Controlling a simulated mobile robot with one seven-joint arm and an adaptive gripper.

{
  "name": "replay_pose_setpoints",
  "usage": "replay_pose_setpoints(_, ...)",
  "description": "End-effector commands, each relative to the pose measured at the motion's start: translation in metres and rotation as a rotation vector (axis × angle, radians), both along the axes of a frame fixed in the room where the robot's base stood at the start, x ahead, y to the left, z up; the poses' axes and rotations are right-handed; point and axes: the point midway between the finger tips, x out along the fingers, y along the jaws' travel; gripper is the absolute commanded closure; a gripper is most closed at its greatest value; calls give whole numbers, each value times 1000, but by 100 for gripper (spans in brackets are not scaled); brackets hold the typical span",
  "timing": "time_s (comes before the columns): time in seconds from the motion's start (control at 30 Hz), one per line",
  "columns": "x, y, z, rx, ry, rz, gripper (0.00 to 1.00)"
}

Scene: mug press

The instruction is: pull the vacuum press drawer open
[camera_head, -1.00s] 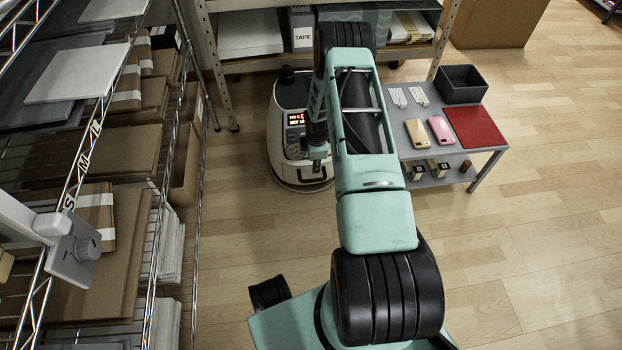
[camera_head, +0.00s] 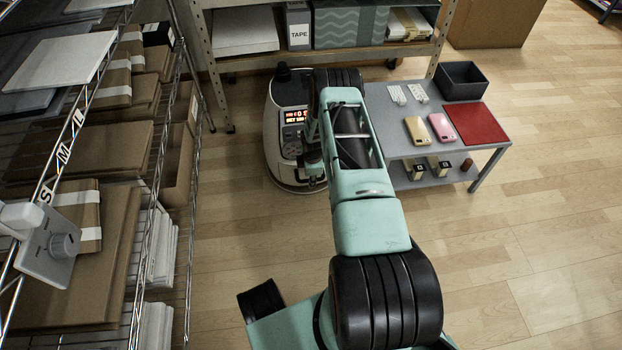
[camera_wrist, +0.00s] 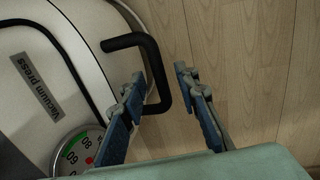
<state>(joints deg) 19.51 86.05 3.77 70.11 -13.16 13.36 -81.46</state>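The vacuum press (camera_head: 283,150) is a white rounded machine with a lit display, standing on the floor beside the grey table. In the wrist view its body (camera_wrist: 40,35) carries a "vacuum press" label and a gauge. A black bracket-shaped drawer handle (camera_wrist: 158,75) stands out from its rounded edge. My gripper (camera_wrist: 161,76) is open, with one blue finger on each side of the handle's long bar in the picture. I cannot tell whether either finger touches it. In the head view, my arm partly covers the press and the handle is hard to make out. The drawer looks shut.
The grey table (camera_head: 420,130) right of the press holds phone cases, a red mat (camera_head: 477,124) and a dark bin (camera_head: 462,81). A shelf (camera_head: 330,55) stands behind, and a wire rack (camera_head: 120,200) stands left. Floor in front of the press is clear.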

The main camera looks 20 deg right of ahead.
Motion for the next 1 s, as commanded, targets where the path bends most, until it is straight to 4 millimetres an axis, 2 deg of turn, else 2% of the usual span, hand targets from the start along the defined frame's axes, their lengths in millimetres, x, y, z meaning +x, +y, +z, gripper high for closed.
replay_pose_setpoints(0.17, 0, 0, 1, 0, 0, 0, 74)
replay_pose_setpoints(0.4, 0, 0, 1, 0, 0, -1, 100)
replay_pose_setpoints(0.8, -1, 0, 1, 0, 0, -1, 100)
replay_pose_setpoints(1.0, -14, 4, 3, 1, 4, -1, 100)
